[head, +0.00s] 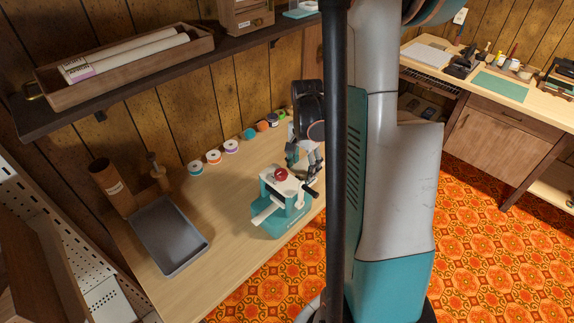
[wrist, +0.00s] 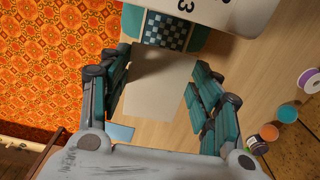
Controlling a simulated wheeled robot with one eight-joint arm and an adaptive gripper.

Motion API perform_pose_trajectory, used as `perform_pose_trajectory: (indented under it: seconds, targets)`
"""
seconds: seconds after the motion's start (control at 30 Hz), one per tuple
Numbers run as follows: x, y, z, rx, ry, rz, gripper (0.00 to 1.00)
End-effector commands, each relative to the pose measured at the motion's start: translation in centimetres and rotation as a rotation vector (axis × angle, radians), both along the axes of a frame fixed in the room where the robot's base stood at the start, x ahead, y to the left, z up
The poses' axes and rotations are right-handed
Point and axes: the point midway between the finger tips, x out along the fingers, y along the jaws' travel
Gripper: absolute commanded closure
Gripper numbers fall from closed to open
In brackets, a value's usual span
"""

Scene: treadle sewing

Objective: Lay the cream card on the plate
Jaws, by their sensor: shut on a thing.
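The cream card (wrist: 158,92) shows in the wrist view as a pale rectangle between the fingers of my gripper (wrist: 157,74), which is shut on it. In the head view my gripper (head: 305,160) hangs beside the far side of a teal and cream press (head: 283,205) with a red knob. Whether the card touches the plate or table, I cannot tell.
A grey tray (head: 170,236) lies left on the wooden table (head: 225,215). Several thread spools (head: 213,157) line its back edge by the wall. A brown cylinder (head: 110,184) stands behind the tray. A shelf (head: 150,75) overhangs. Table between tray and press is clear.

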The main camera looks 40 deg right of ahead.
Motion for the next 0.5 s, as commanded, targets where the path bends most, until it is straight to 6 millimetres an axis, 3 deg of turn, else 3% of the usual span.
perform_pose_trajectory:
  seconds: [0.5]
  targets:
    - [-0.3,0.1,-1.3,0.000,0.000,-0.027,0.50]
